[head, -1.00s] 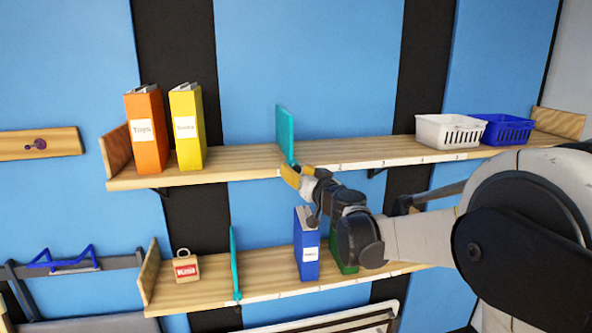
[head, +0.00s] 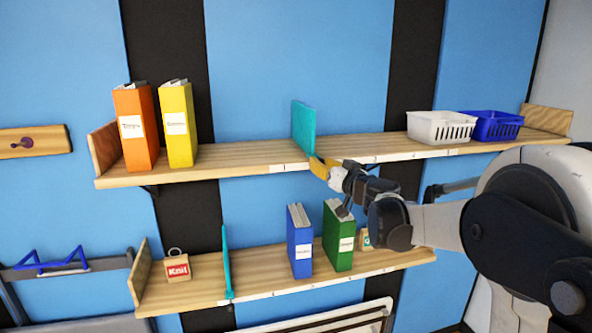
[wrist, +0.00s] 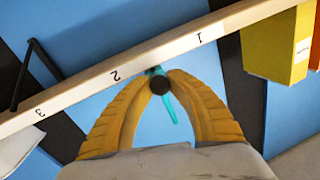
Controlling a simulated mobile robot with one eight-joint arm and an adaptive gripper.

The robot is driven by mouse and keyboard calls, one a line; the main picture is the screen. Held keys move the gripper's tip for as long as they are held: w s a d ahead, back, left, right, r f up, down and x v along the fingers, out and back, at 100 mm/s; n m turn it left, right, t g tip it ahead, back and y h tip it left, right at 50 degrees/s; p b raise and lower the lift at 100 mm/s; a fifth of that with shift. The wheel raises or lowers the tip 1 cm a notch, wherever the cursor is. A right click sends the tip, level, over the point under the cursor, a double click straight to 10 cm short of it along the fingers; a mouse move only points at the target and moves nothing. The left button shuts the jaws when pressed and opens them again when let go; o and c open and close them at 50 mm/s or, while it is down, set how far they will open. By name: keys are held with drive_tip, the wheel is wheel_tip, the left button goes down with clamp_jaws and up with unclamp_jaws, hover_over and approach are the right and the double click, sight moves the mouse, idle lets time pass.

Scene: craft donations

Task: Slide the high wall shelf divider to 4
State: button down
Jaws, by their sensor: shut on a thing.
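The teal high shelf divider (head: 303,130) stands upright on the high wall shelf (head: 238,157), between the orange and yellow binders and the baskets. My gripper (head: 318,167) is at the shelf's front edge, just below the divider. In the wrist view my yellow fingers (wrist: 160,82) are shut on the divider's dark round knob (wrist: 159,85). Part of the teal divider (wrist: 173,110) shows between them. The shelf's front strip reads 1, 2 and 3 in the wrist view, and the divider is about midway between 1 and 2. I cannot make out the 4 mark.
An orange binder (head: 136,128) and a yellow binder (head: 177,124) stand at the high shelf's left. A white basket (head: 440,127) and a blue basket (head: 495,126) sit at its right. The lower shelf (head: 260,284) holds another teal divider (head: 226,262), binders and a tag.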

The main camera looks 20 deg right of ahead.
drive_tip(key=d+b, duration=0.2)
drive_tip(key=d, duration=3.4)
drive_tip(key=shift+a, duration=0.1)
drive_tip(key=c, duration=1.2)
unclamp_jaws()
drive_tip(key=s+d, duration=0.2)
drive_tip(key=s, duration=0.9)
drive_tip(key=shift+s+d, duration=0.15)
drive_tip(key=shift+s, duration=0.2)
